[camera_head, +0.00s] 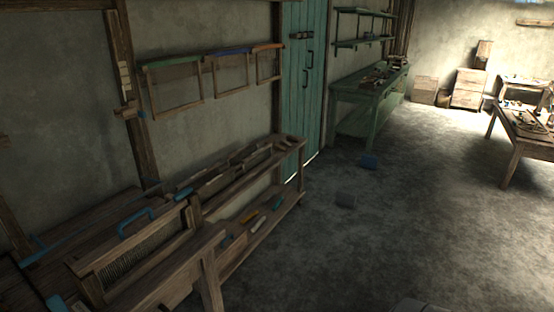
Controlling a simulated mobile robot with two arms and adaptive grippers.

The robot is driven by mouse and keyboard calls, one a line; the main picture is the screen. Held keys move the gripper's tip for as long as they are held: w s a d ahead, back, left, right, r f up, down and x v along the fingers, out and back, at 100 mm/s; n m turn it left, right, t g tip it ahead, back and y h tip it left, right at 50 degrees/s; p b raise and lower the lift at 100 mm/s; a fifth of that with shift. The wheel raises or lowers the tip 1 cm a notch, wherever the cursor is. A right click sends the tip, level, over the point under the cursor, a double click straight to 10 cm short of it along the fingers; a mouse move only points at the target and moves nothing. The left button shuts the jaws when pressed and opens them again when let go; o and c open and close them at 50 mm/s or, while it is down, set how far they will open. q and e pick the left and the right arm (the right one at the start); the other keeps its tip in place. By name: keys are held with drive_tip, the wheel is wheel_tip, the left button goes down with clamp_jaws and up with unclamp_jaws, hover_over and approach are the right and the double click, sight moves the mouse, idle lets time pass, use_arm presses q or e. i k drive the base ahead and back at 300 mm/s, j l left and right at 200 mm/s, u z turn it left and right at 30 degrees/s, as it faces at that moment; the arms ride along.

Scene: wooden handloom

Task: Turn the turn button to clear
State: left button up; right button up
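I cannot tell for sure which part is the turn button. A small wooden fitting (127,112) with a bluish end sits on the upright wall post at the left. The teal plank door (303,80) is shut in the back wall and carries a dark latch-like fitting (301,35) near its top and dark handles (308,68) below. The wooden handloom (150,240) stands at the lower left, with a blue handle (136,222) on its frame.
A long wooden bench (290,150) with tools runs along the wall. Three framed panels (230,75) hang above it. A green table (375,90) stands past the door, another table (525,135) at the right.

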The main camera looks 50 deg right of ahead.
sight(178, 196)
drive_tip(key=i+l+z, duration=0.2)
drive_tip(key=z, duration=0.15)
drive_tip(key=i+l+z, duration=0.2)
drive_tip(key=z, duration=0.15)
drive_tip(key=i+l+z, duration=0.15)
drive_tip(key=z, duration=0.2)
drive_tip(key=i+l, duration=0.1)
drive_tip(key=i, duration=0.4)
drive_tip(key=i+l+z, duration=0.15)
drive_tip(key=i, duration=0.35)
